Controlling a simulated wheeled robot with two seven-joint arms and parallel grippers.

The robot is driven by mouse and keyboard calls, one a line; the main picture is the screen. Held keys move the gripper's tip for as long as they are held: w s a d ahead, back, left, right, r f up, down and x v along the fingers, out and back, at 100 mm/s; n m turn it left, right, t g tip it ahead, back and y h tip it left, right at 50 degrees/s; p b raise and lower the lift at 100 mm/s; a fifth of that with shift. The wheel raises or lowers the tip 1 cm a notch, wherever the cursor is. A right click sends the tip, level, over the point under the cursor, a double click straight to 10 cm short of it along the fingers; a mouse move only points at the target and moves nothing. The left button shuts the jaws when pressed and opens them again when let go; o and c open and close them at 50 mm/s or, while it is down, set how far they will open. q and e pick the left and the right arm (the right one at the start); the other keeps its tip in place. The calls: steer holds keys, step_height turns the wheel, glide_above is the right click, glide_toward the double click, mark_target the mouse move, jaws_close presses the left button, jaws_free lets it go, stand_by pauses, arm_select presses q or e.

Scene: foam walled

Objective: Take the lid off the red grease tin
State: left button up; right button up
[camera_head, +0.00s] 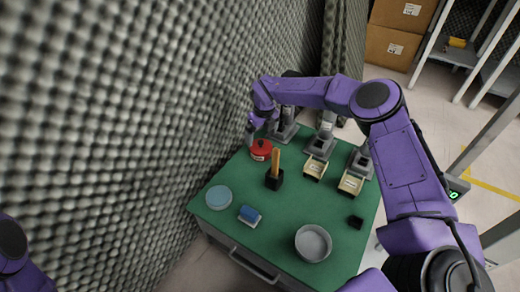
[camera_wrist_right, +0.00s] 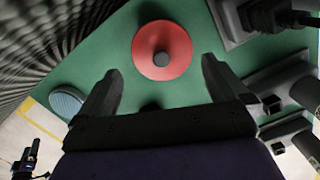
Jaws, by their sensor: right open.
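The red grease tin (camera_head: 260,151) stands at the back left of the green table, near the foam wall. In the right wrist view its round red lid (camera_wrist_right: 161,50) with a dark knob at the centre faces the camera. The lid sits on the tin. My right gripper (camera_head: 250,138) is just above and beside the tin in the head view. In the right wrist view its two fingers (camera_wrist_right: 160,80) are spread wide and empty, with the lid beyond the tips and apart from them. Of my left arm only a purple part shows at the lower left; its gripper is out of view.
On the green table (camera_head: 285,215) stand a black holder with an orange-handled tool (camera_head: 275,174), a blue disc (camera_head: 219,197), a blue block (camera_head: 250,215), a grey round dish (camera_head: 313,243), a small black block (camera_head: 355,222) and grey stands with yellowish trays (camera_head: 315,168). The foam wall (camera_head: 150,120) rises close left.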

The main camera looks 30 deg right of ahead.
mark_target(261, 142)
steer(key=f, duration=0.1)
steer(key=f+b, duration=0.1)
steer(key=f, duration=0.2)
steer(key=shift+w+d+f+b, duration=0.1)
steer(key=shift+w+f+b, duration=0.15)
steer(key=shift+f+b, duration=0.1)
steer(key=shift+r, duration=0.1)
steer(key=c, duration=0.7)
steer(key=shift+r, duration=0.1)
